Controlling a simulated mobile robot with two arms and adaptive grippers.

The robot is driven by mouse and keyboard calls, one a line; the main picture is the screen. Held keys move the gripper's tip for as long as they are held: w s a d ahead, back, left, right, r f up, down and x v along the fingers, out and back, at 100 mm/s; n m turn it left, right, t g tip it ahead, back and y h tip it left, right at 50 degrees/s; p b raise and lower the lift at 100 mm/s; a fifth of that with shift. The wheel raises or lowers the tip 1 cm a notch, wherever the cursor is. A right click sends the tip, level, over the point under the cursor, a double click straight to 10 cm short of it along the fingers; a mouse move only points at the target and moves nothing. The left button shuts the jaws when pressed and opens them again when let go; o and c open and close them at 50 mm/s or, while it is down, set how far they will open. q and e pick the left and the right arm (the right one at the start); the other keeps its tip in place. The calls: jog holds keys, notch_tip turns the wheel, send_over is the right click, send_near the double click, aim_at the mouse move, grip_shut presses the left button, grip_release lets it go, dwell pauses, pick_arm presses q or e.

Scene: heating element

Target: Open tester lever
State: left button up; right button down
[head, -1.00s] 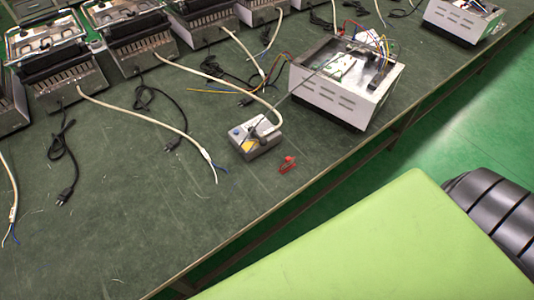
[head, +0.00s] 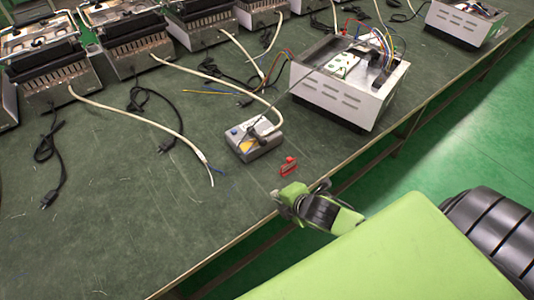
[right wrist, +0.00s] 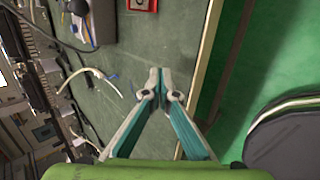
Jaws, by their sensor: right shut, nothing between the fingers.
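The tester, a small grey box (head: 254,140) with a blue spot and a yellow patch on top, sits on the green workbench (head: 120,230) near its front edge. A pale cable and a dark lead reach its top; the lever's position is too small to tell. Part of the tester shows at the top left of the right wrist view (right wrist: 78,20). My right gripper (head: 282,203) is over the bench's front edge, below the tester in the picture and apart from it. In the right wrist view its fingertips (right wrist: 160,74) meet, with nothing between them. My left gripper is out of view.
A small red object (head: 288,166) lies between the tester and my right gripper. A white open-topped box with wires (head: 345,90) stands right of the tester. Heater units (head: 55,75) line the back, with loose cables in front. The bench's left front is mostly clear.

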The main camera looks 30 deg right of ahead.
aim_at(261, 149)
jog(key=w+d+r+n, duration=0.1)
jog(key=w+n, duration=0.1)
jog(key=n, duration=0.1)
jog(key=w+d+n+t, duration=0.1)
jog(key=n, duration=0.2)
jog(key=w+d+r+n+t+y, duration=0.1)
jog(key=w+d+n, duration=0.1)
jog(key=n, duration=0.1)
jog(key=shift+w+r, duration=0.3)
jog(key=shift+r, duration=0.05)
jog(key=w+d+r+n, duration=0.1)
jog(key=n, duration=0.1)
jog(key=w+d+r+n, duration=0.1)
jog(key=n, duration=0.2)
jog(key=d+n+y+b, duration=0.1)
jog(key=n, duration=0.1)
jog(key=shift+w+d+r+n+t, duration=0.25)
jog(key=shift+w+r+n+t, duration=0.05)
jog(key=shift+w+r+t, duration=0.1)
jog(key=shift+w, duration=0.15)
jog(key=x, duration=0.9)
jog(key=shift+w+a+f, duration=0.1)
jog(key=shift+w+f, duration=0.15)
jog(key=shift+f, duration=0.1)
